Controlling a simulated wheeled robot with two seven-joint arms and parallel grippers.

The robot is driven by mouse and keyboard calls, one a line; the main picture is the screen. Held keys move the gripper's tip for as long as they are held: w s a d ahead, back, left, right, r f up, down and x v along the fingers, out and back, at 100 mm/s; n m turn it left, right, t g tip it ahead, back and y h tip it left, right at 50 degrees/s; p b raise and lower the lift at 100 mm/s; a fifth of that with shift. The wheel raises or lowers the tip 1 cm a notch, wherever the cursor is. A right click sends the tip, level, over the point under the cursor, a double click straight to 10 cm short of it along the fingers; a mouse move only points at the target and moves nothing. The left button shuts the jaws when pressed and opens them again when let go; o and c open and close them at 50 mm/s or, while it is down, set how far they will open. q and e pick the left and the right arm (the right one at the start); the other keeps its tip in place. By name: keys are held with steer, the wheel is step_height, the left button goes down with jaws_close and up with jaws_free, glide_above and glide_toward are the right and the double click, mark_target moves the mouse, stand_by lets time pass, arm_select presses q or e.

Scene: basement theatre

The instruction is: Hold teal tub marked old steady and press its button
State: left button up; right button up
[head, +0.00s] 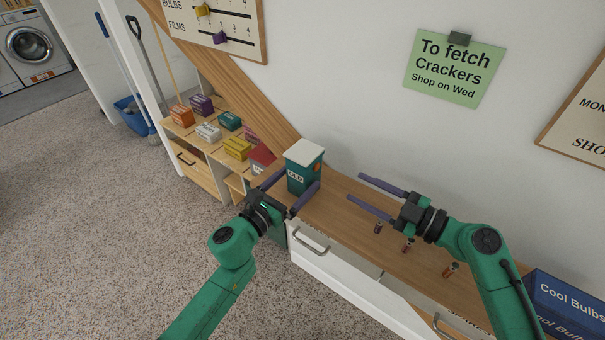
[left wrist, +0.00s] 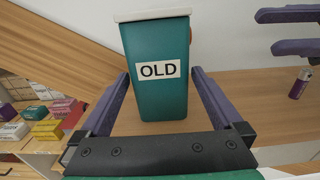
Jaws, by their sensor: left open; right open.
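The teal tub (head: 302,170) with a white lid and an OLD label stands upright on the wooden counter in the head view. It also fills the middle of the left wrist view (left wrist: 158,95). An orange spot, perhaps its button, shows on its right side (head: 318,167). My left gripper (head: 295,186) is open, with one finger on each side of the tub; a gap shows beside the tub in the left wrist view. My right gripper (head: 355,188) is open and empty above the counter, to the right of the tub, its fingers pointing toward it.
Several small cylinders, one of them purple (head: 378,228), stand on the counter (head: 345,222) below my right gripper. A blue Cool Bulbs box (head: 568,300) is at the right end. Shelves with coloured boxes (head: 208,132) are at the left. The wall rises behind.

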mark_target(304, 173)
arm_select(q)
steer(key=x, duration=0.3)
steer(key=shift+w+d, duration=0.15)
steer(key=shift+w, duration=0.1)
steer(key=c, duration=1.3)
arm_select(e)
jaws_close()
steer(key=shift+a, duration=0.1)
stand_by(1.4)
